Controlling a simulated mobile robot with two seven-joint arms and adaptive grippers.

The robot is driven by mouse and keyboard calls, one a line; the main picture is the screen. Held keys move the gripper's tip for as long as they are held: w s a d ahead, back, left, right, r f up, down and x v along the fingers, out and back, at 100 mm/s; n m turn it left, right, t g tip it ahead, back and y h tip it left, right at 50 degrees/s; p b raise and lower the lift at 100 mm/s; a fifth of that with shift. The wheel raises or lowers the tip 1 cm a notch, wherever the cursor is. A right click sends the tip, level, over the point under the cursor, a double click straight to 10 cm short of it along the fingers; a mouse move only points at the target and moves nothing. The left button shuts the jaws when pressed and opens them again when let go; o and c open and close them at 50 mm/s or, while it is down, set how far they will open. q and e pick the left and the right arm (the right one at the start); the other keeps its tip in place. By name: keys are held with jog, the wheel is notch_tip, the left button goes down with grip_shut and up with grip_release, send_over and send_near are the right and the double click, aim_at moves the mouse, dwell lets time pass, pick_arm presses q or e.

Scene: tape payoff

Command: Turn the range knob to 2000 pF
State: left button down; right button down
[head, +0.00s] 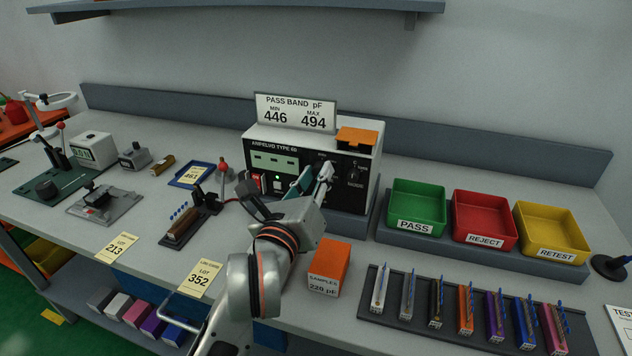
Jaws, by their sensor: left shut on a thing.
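The meter (266,144) is a white box with a black front panel, standing at the back middle of the bench. My left gripper (314,176) reaches up to the middle of this panel, its fingers shut around the range knob there. The fingers cover the knob and most of its scale, so I cannot read its setting. Another dark control (354,168) with small markings shows to the right of the fingers. The meter's display is too small to read. My right gripper is not in view.
A pass band sign (295,113) and an orange box (357,137) sit on the meter. Green (418,191), red (484,205) and yellow (552,217) bins stand right. An orange samples box (329,262) stands near my arm. A component rack (380,318) lies front right.

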pick_arm(q)
jog(key=shift+f+n+b, duration=0.1)
jog(key=shift+n+b, duration=0.2)
jog(key=shift+n, duration=0.2)
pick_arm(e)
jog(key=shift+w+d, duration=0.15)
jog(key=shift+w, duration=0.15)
pick_arm(q)
jog(key=c, duration=1.8)
grip_release()
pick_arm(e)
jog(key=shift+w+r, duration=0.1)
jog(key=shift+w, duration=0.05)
pick_arm(q)
jog(key=v, duration=1.2)
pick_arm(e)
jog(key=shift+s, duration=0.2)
